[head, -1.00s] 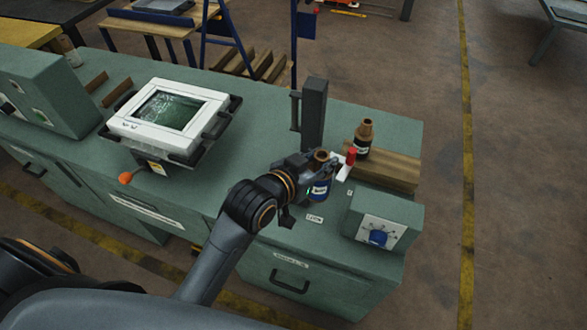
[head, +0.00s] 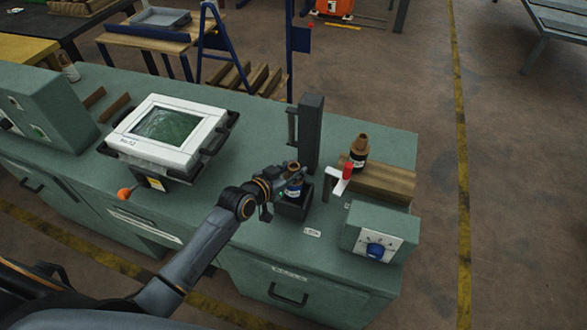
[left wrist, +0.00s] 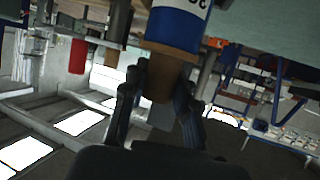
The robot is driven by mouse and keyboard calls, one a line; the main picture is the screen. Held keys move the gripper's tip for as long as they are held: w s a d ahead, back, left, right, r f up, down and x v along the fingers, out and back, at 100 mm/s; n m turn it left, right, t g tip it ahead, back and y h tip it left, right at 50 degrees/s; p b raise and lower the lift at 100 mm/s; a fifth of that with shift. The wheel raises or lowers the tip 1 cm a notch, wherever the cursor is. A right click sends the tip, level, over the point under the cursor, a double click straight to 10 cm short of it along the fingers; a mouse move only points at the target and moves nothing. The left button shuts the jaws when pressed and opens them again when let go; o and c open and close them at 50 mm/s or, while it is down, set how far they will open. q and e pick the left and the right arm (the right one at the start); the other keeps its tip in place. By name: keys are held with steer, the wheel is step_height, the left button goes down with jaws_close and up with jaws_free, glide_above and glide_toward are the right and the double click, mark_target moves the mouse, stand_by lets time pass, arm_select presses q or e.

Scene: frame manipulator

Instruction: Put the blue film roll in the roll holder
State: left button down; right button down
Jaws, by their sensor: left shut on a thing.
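The blue film roll (head: 293,188) looks like a dark bottle with a blue and white label and a brown neck. In the left wrist view the blue-labelled body (left wrist: 180,28) and brown neck fill the upper middle. My left gripper (head: 284,178) is shut on it; its fingers (left wrist: 158,100) clasp the brown neck. An open dark box (head: 292,211), which may be the roll holder, stands on the green bench just under the roll. I cannot tell whether the roll's base is inside it or above it. My right gripper is not in view.
A tall dark post (head: 311,130) stands just behind the box. A screen unit (head: 168,130) is left.

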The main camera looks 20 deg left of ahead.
arm_select(q)
steer(key=shift+f, duration=0.15)
steer(key=c, duration=1)
jaws_free()
steer(key=shift+c, duration=0.2)
steer(key=v, duration=1.2)
steer(key=shift+b, duration=0.4)
